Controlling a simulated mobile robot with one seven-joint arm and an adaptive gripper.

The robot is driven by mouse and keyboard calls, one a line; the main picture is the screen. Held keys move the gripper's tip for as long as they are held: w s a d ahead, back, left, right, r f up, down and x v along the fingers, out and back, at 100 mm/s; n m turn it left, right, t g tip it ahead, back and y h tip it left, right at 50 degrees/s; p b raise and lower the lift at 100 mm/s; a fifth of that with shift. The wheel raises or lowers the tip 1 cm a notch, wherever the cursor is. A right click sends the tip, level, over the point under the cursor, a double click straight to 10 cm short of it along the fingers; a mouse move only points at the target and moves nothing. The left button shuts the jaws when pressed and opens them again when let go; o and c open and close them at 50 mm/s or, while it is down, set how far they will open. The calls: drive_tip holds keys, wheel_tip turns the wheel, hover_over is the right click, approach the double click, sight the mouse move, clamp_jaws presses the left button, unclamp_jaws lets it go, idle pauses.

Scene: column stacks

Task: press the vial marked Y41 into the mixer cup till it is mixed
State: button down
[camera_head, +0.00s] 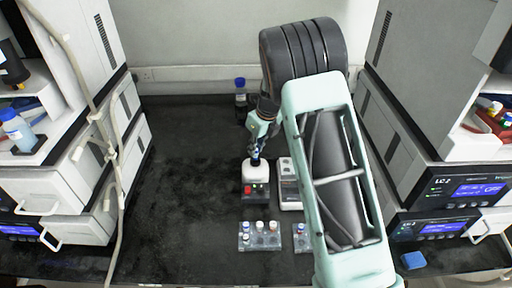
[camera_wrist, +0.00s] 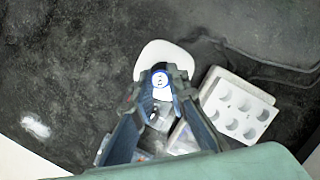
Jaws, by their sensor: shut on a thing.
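In the wrist view, the white top of the mixer (camera_wrist: 165,54) shows behind the fingertips. My gripper (camera_wrist: 160,82) is shut on a vial with a blue and white cap (camera_wrist: 160,79). The mark on the cap is too small to read surely. The vial is right over the mixer, and its lower end and the cup are hidden, so I cannot tell how deep it sits.
A vial rack (camera_head: 259,244) with several capped vials stands in front of the mixer. Another rack (camera_head: 300,244) is partly behind my arm. A white block with holes (camera_wrist: 238,108) stands beside the mixer. A blue-capped bottle (camera_head: 240,98) is behind. The bench to the left is clear.

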sight(257, 150)
drive_tip(key=shift+f, duration=0.6)
idle(1.1)
drive_tip(key=shift+f, duration=0.3)
drive_tip(key=shift+f, duration=0.35)
idle(2.2)
drive_tip(key=shift+r, duration=0.1)
idle(1.3)
wheel_tip(257, 150, up, 6)
drive_tip(key=p, duration=0.5)
drive_tip(key=shift+d, duration=0.15)
idle(0.4)
